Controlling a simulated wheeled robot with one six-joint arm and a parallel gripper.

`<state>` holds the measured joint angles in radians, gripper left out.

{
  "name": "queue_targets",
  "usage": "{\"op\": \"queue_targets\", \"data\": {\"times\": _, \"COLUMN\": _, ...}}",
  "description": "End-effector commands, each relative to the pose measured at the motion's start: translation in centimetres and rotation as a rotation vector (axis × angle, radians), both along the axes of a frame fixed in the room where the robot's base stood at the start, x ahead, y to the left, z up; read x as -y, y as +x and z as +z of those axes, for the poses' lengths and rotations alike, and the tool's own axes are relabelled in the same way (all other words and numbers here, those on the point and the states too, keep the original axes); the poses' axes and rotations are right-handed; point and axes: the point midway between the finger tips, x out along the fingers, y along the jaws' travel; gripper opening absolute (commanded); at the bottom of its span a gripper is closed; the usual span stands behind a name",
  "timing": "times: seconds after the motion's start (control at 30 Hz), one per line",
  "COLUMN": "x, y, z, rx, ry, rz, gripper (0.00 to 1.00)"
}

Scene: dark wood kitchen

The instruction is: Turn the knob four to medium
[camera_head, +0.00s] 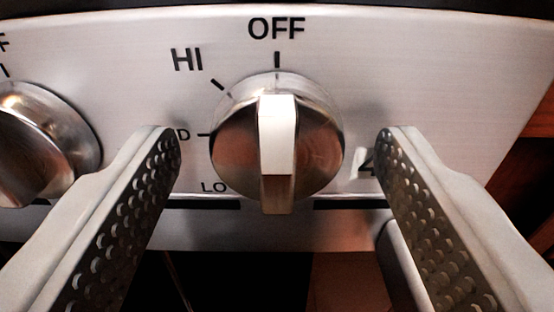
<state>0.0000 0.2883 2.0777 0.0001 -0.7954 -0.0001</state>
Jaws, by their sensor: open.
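Knob four (279,140) is a round, shiny metal knob with a raised bar grip, in the middle of the head view. Its bar stands upright, in line with the OFF mark above it. HI, a partly hidden label ending in D, and LO run down its left side. A partly hidden "4" shows to its right. My gripper (279,140) is open, with one perforated finger on each side of the knob. Gaps show between the fingers and the knob in the picture; neither seems to touch it.
Another metal knob (38,145) sits at the left edge, beyond my left finger. The brushed metal panel (440,80) ends at the right beside dark reddish wood (528,170). The panel's lower edge and a dark area lie below.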

Motion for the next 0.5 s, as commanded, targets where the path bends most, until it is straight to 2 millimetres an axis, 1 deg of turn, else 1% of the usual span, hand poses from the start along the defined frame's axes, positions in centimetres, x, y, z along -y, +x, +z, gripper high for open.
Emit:
{"op": "queue_targets", "data": {"times": 0.03, "x": 0.00, "y": -0.01, "z": 0.00, "rx": 0.000, "ry": 0.000, "rz": 0.000, "gripper": 0.60}}
{"op": "queue_targets", "data": {"times": 0.23, "x": 0.00, "y": -0.02, "z": 0.00, "rx": 0.000, "ry": 0.000, "rz": 0.000, "gripper": 0.21}}
{"op": "queue_targets", "data": {"times": 0.27, "x": 0.00, "y": -0.02, "z": -0.01, "rx": 0.000, "ry": 0.000, "rz": 0.000, "gripper": 0.20}}
{"op": "queue_targets", "data": {"times": 0.5, "x": 0.00, "y": -0.03, "z": -0.01, "rx": 0.000, "ry": -0.019, "rz": 0.000, "gripper": 0.20}}
